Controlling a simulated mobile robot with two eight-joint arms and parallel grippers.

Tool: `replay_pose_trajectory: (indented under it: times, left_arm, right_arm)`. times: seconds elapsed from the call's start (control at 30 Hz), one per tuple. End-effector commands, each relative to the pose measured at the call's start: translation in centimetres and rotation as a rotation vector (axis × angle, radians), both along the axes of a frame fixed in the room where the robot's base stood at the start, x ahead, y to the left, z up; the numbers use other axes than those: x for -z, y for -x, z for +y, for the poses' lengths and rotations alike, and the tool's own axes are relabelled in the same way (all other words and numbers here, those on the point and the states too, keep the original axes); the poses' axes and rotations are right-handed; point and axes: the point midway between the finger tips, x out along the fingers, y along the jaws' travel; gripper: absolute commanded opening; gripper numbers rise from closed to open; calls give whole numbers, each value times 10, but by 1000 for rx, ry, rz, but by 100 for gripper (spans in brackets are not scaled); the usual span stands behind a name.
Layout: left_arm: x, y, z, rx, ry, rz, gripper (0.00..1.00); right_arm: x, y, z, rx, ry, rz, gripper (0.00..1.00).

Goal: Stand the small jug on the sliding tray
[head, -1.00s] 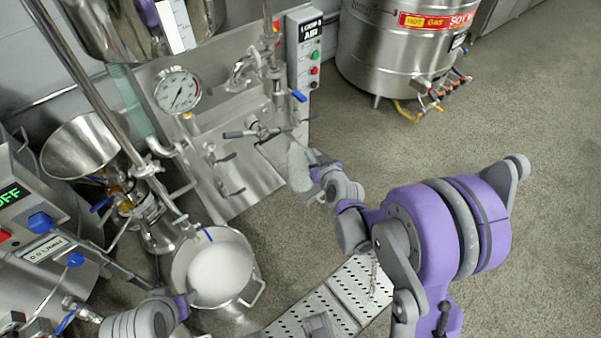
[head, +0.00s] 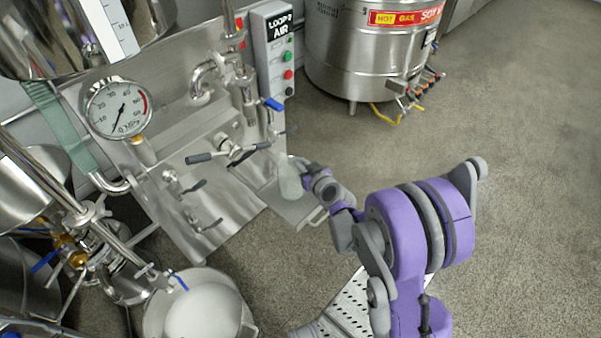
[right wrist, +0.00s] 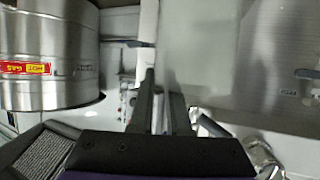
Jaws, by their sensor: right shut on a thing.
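The small jug (head: 289,179) is a pale, translucent grey-green vessel, upright in the head view. My right gripper (head: 305,174) is shut on it from its right side. The jug shows over the sliding tray (head: 301,211), a flat steel plate with a bar handle at its front right, low on the steel panel. I cannot tell whether the jug's base touches the tray. In the right wrist view the jug (right wrist: 198,50) is a large pale shape beyond the fingers of my right gripper (right wrist: 162,95). My left gripper is not in view.
A valve with dark handles (head: 232,152) and a blue-handled tap (head: 272,104) stick out close above and left of the jug. A pressure gauge (head: 118,107) is further left. A pot of white liquid (head: 203,308) stands below. Open floor (head: 480,130) lies right.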

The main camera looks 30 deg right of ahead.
Motion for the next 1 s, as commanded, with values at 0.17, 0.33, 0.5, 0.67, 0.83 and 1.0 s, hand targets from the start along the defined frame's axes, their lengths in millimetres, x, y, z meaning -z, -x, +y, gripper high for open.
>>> replay_pose_trajectory:
  times: [0.17,0.33,0.5,0.67,0.83,1.0]
  left_arm:
    - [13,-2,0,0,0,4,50]
    - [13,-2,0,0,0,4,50]
    - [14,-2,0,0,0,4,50]
    - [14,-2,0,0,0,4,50]
    - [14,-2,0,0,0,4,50]
    - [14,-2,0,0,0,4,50]
  right_arm:
    - [29,0,0,0,-1,1,0]
    - [31,0,0,0,-1,0,0]
    - [32,0,0,0,-1,0,0]
    - [33,0,0,0,-1,0,35]
    - [33,0,0,0,-1,0,46]
    - [33,0,0,0,0,0,46]
